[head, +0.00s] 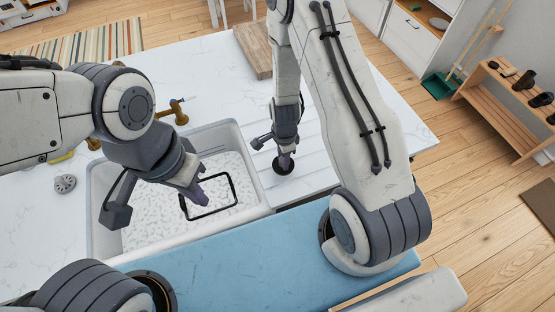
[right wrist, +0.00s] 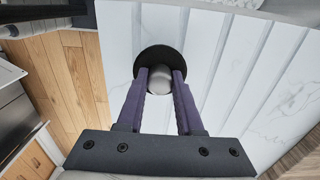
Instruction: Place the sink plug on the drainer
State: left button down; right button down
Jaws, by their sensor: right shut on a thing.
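The sink plug (right wrist: 153,57) is a black disc with a grey rounded knob. In the right wrist view its knob sits between the purple fingers of my right gripper (right wrist: 160,85), which is shut on it. In the head view the plug (head: 283,168) is at the tip of my right gripper (head: 284,158), over the drainer (head: 318,165), a white ribbed surface right of the sink. The disc looks flat against the ribs; I cannot tell whether it fully rests there. My left gripper (head: 197,194) points down over the sink, seemingly empty; its finger gap is unclear.
The white sink (head: 257,190) holds a black rectangular frame (head: 235,190). A brass tap (head: 178,112) stands behind it. A grey strainer-like part (head: 65,184) lies left on the counter. A wooden board (head: 254,50) lies at the back. The counter right of the drainer is clear.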

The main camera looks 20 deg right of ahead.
jog(key=f+b, duration=0.3)
jog(key=f, duration=0.1)
jog(key=shift+w+a+b, duration=0.1)
jog(key=shift+a+b, duration=0.1)
jog(key=shift+b, duration=0.15)
jog(key=shift+f, duration=0.15)
jog(key=shift+r, duration=0.2)
jog(key=shift+d+f, duration=0.1)
jog(key=shift+f, duration=0.1)
jog(key=c, duration=0.6)
grip_release()
jog(key=shift+o, duration=0.2)
jog(key=shift+r, duration=0.1)
